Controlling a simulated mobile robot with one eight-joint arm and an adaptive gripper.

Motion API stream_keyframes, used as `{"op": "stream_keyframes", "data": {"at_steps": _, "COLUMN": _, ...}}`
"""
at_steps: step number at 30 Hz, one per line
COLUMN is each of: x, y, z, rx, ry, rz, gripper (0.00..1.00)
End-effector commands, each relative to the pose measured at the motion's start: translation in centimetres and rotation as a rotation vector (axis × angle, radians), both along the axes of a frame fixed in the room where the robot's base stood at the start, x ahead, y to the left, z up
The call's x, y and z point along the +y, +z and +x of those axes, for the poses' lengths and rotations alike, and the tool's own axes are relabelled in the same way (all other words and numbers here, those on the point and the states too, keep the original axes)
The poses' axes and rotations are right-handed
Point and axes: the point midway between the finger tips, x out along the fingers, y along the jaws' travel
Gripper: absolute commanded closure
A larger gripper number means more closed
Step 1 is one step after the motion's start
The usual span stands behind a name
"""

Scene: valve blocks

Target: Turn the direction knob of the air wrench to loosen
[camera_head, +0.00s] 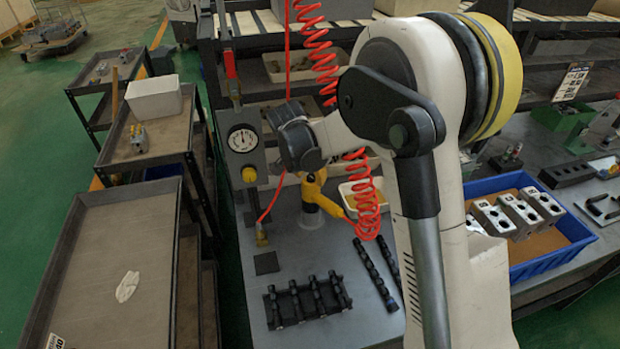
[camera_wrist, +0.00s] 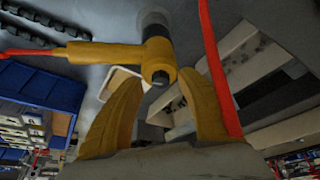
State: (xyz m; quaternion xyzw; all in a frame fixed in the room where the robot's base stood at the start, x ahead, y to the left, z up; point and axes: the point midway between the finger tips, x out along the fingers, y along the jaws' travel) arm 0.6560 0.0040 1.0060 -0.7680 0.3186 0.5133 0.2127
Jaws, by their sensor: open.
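The yellow air wrench (camera_head: 318,196) stands nose-down in a round pale holder (camera_head: 314,220) on the workbench. In the wrist view the air wrench (camera_wrist: 155,52) has its handle pointing left. Its rear end, with a small dark round knob (camera_wrist: 160,77), faces the camera. My gripper (camera_wrist: 162,82) is open, with one yellow finger on each side of that rear end in the picture. No contact is visible, and the remaining gap is hard to judge. The knob's setting is too small to read. In the head view my arm's wrist is above the wrench and largely hides the fingers.
A red coiled hose (camera_head: 366,200) hangs beside the wrench; a red line (camera_wrist: 218,70) passes close to the right finger. A pressure gauge (camera_head: 242,139) stands to the left. Black valve parts (camera_head: 308,302) lie in front. A blue crate (camera_head: 553,258) holds metal blocks at the right.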

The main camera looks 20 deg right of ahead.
Motion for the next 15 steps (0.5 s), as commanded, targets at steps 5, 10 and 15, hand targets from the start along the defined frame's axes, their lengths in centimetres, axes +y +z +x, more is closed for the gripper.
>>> {"op": "stream_keyframes", "data": {"at_steps": 5, "x": -0.12, "y": -0.35, "z": 0.12, "rx": 0.0, "ry": 0.0, "rz": 0.0, "gripper": 0.56}}
{"op": "stream_keyframes", "data": {"at_steps": 10, "x": -0.1, "y": -0.31, "z": 0.11, "rx": 0.0, "ry": 0.0, "rz": 0.0, "gripper": 0.6}}
{"op": "stream_keyframes", "data": {"at_steps": 15, "x": -0.1, "y": -0.3, "z": 0.11, "rx": -0.001, "ry": 0.0, "rz": 0.001, "gripper": 1.0}}
